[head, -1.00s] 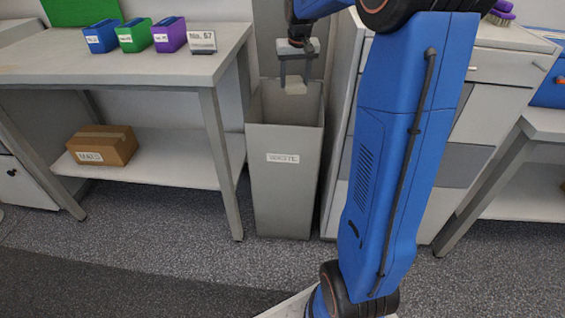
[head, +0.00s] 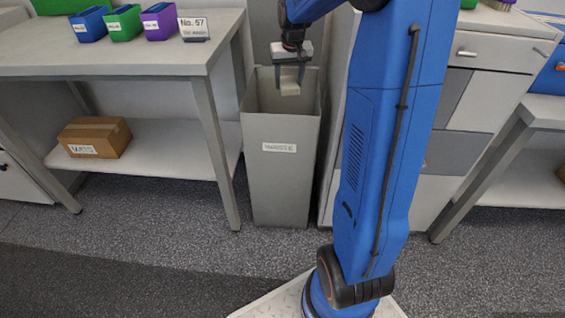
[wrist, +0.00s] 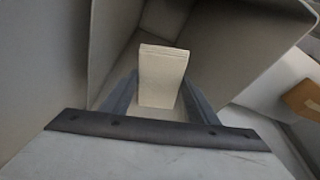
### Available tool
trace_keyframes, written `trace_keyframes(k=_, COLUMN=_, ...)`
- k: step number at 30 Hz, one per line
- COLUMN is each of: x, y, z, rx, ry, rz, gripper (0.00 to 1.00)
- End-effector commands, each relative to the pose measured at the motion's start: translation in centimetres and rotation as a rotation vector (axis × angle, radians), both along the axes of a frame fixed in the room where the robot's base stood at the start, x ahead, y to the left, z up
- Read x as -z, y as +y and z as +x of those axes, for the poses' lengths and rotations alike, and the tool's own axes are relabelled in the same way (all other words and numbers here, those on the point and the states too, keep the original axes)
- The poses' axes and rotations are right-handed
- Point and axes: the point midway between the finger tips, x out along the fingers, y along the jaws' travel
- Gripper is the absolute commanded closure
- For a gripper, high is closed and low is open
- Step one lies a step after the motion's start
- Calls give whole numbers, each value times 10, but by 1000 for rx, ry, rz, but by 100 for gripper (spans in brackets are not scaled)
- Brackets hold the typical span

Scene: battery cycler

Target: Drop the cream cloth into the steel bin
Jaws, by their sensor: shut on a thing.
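The steel bin (head: 280,178) is a tall grey open-topped container with a white waste label, standing on the floor between the left table and a cabinet. My gripper (head: 290,88) is at the bin's mouth, pointing down. It is shut on the cream cloth (head: 290,89), a small folded cream block. The wrist view shows the cloth (wrist: 162,75) between the two fingers, with the bin's inner walls (wrist: 225,45) around and beyond it. The cloth's lower end is hidden in the head view.
A drawer cabinet (head: 470,100) stands right of the bin, partly behind my arm.

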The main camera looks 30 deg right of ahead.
Motion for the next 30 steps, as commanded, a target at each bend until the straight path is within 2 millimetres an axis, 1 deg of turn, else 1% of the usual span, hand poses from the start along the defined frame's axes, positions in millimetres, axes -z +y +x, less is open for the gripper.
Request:
trace_keyframes(k=6, x=0, y=0, z=0, rx=0, ry=0, rz=0, gripper=70)
trace_keyframes(k=7, x=0, y=0, z=0, rx=0, ry=0, rz=0, gripper=41)
trace_keyframes(k=8, x=0, y=0, z=0, rx=0, ry=0, rz=0, gripper=34)
trace_keyframes(k=9, x=0, y=0, z=0, rx=0, ry=0, rz=0, gripper=25)
trace_keyframes(k=20, x=-3, y=0, z=-1, rx=0, ry=-1, rz=0, gripper=24)
trace_keyframes(k=23, x=-11, y=1, z=-2, rx=0, ry=-3, rz=-1, gripper=24)
trace_keyframes(k=26, x=-25, y=2, z=-6, rx=0, ry=-3, rz=-1, gripper=24)
trace_keyframes(k=30, x=-52, y=4, z=-13, rx=0, ry=-5, rz=-2, gripper=24)
